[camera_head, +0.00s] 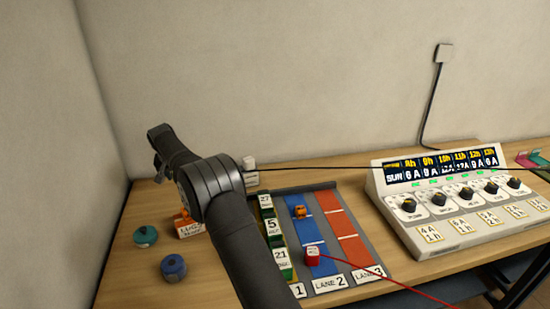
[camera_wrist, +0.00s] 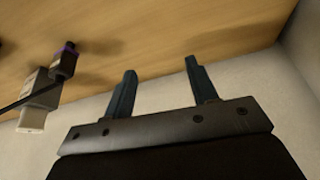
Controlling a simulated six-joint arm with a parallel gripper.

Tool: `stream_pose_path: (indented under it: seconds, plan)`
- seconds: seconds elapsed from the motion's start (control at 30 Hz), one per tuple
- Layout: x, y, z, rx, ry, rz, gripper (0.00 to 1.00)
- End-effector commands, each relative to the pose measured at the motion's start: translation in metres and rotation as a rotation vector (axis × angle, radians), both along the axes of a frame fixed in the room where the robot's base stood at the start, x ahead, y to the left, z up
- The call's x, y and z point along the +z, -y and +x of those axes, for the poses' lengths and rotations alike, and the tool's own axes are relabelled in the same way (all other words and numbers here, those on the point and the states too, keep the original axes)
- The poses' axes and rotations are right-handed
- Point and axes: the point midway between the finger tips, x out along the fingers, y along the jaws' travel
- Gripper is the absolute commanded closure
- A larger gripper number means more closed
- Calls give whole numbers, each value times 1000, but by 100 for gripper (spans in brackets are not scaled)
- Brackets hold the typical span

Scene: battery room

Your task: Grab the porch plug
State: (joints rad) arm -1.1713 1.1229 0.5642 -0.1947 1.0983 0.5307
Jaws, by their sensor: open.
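No readable label tells me which plug is the porch plug. A white plug (camera_head: 250,172) with a black cable stands at the back of the table, partly hidden behind my arm. A pale plug (camera_wrist: 38,102) with a dark cable and a purple-ringed dark end shows at the left of the wrist view. A red plug (camera_head: 312,255) with a red cable sits on the blue lane. My gripper (camera_wrist: 159,68) is open and empty, with the pale plug left of its fingers. In the head view its fingers cannot be made out.
The lane board (camera_head: 347,195) holds numbered blocks and a small orange item (camera_head: 299,212). A control panel (camera_head: 440,190) with several knobs stands right. A teal round item (camera_head: 145,236), a blue one (camera_head: 174,268) and an orange-and-white block (camera_head: 188,226) sit left. A wall (camera_head: 60,130) bounds the left.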

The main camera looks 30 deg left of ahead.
Motion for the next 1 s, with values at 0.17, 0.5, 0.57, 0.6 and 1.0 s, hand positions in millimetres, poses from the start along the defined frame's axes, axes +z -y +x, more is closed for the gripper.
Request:
stream_pose_path:
  seconds: [0.17, 0.5, 0.57, 0.6, 1.0]
  plan:
    - [1, 0, 0, 0, 0, 0, 47]
    - [49, 1, 2, 18, 1, 18, 47]
    - [47, 1, 4, 35, 4, 36, 47]
    - [45, 1, 5, 48, 7, 47, 47]
    - [35, 18, 17, 192, 80, 251, 47]
